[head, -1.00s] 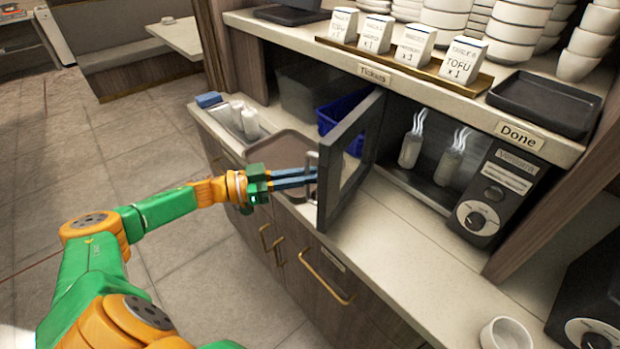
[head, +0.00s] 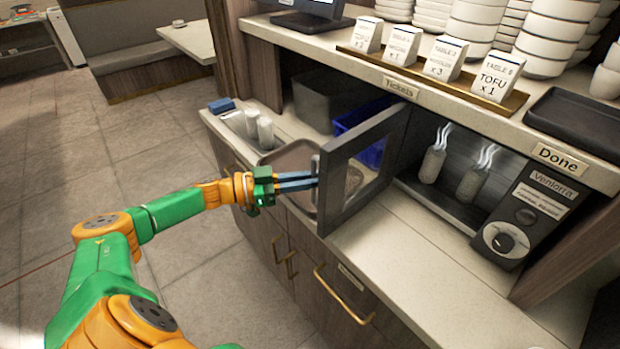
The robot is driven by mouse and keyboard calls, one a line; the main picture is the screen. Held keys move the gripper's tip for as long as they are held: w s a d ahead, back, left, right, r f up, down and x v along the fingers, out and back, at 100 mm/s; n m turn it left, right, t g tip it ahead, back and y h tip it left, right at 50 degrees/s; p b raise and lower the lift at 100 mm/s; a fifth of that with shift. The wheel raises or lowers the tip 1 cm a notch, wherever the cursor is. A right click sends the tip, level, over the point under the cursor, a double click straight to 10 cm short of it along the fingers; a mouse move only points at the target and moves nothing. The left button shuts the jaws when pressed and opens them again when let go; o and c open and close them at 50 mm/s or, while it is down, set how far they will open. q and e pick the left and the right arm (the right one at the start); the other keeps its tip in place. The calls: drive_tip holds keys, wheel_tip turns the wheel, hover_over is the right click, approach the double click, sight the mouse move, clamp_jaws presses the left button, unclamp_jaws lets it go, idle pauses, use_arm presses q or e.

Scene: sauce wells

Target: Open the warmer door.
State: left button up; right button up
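The warmer (head: 525,222) is a dark unit under the shelf, with a dial on its front panel. Its grey-framed glass door (head: 335,198) stands swung wide out over the counter edge, hinged on the left of the opening. I see the door's inner side, and the lit inside of the warmer is in plain view. The upright handle (head: 315,166) is at the door's free edge, on the far side from the opening. My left gripper (head: 314,182) has its blue fingers closed at this handle; the fingertips are partly hidden there. My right gripper is not in view.
Two steaming bottles (head: 432,164) stand inside the warmer. A blue basket (head: 372,155), a tray (head: 285,158) and white containers (head: 265,132) are on the counter left of the door. Ticket blocks (head: 440,60) and bowls fill the shelf above. The counter before the warmer is clear.

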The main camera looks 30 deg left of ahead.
use_arm(q)
drive_tip(key=o, duration=0.4)
drive_tip(key=shift+w, duration=0.1)
drive_tip(key=shift+c, duration=0.2)
drive_tip(key=shift+o, duration=0.2)
drive_tip(key=shift+w+d, duration=0.15)
drive_tip(key=shift+d, duration=0.05)
drive_tip(key=b+v, duration=0.1)
drive_tip(key=v, duration=0.6)
